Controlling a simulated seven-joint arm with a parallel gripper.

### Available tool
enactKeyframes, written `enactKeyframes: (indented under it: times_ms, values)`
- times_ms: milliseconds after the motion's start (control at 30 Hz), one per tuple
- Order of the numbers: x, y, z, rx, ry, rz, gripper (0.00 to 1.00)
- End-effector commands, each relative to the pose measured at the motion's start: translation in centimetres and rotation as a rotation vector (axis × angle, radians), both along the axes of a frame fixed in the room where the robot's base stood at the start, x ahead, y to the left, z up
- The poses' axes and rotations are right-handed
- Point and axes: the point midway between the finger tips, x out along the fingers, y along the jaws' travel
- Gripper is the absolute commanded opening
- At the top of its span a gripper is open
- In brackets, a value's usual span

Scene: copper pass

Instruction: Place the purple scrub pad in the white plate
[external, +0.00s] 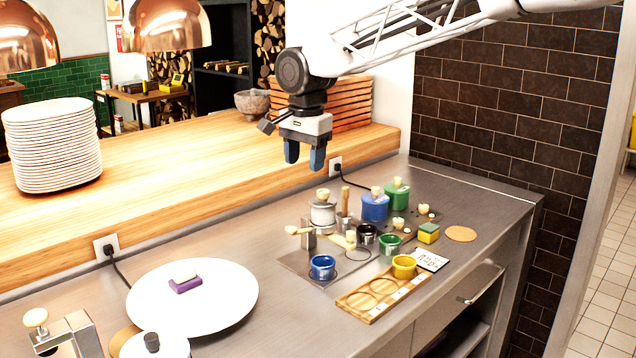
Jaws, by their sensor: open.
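The purple scrub pad (185,286), with a pale cream top, lies on the large round white plate (230,303), a little above the plate's middle in the picture. The white plate rests on the steel counter at the lower left. My gripper (304,158) is open and empty, with its blue fingers pointing down. It hangs high above the counter, to the upper right of the pad and plate and well apart from both.
Lidded pots (375,207), small coloured cups (322,267) and a yellow-green sponge (428,232) crowd the counter's right part. A wooden holder (383,293) lies at the front. A plate stack (52,146) stands on the raised wooden shelf. Bare steel separates the plate and pots.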

Motion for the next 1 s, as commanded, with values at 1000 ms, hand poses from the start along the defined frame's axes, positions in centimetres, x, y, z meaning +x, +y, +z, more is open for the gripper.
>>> enactKeyframes:
  times_ms: [1000]
  values:
    - [-7.0, -40.8, 5.1, -0.013, -0.112, 0.293, 0.55]
